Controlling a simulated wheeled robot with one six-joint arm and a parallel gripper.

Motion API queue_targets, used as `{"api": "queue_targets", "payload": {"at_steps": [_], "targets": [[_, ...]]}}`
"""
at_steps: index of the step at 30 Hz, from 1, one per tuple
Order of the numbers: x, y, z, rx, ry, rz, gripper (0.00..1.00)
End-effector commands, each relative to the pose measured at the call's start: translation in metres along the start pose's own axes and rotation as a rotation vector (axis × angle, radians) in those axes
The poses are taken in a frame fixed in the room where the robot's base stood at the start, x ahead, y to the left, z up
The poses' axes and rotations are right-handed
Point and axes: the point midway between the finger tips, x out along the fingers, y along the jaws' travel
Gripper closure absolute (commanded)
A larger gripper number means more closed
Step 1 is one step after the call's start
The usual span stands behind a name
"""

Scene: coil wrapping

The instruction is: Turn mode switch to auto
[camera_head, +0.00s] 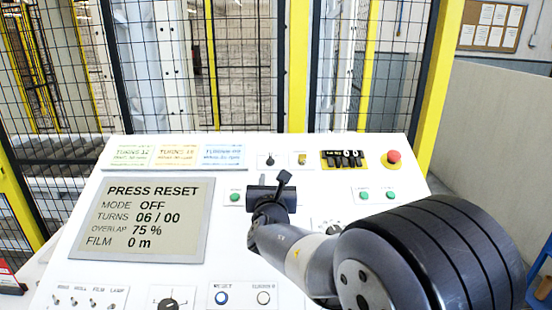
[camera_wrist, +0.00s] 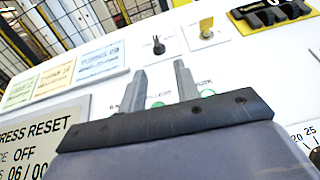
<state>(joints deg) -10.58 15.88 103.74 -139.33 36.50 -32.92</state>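The sloped white control panel (camera_head: 130,180) carries a grey screen (camera_head: 150,245) reading "PRESS RESET" and "MODE OFF". A small black rotary switch (camera_head: 269,160) stands near its top edge, and it also shows in the wrist view (camera_wrist: 158,46). A yellow switch (camera_head: 301,158) is just right of it. The labels are too small to read, so I cannot tell which is the mode switch. My gripper (camera_head: 277,184) is above the panel, below the black switch in the picture. In the wrist view its two fingers (camera_wrist: 160,75) stand apart with nothing held between them.
Green buttons (camera_head: 234,197) sit mid-panel. Toggles (camera_head: 73,301), a black knob (camera_head: 168,304) and a blue-ringed button (camera_head: 222,298) line the bottom. A mesh fence (camera_head: 250,60) stands behind.

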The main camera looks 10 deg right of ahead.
Motion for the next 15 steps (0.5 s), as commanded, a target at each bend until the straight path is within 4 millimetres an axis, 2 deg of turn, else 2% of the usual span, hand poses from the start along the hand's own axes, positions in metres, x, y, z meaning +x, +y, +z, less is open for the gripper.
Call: {"api": "queue_targets", "payload": {"at_steps": [8,15], "targets": [[0.018,0.006,0.001,-0.032,-0.004,0.019,0.69],[0.056,0.006,0.002,-0.03,-0.003,0.016,0.69]]}}
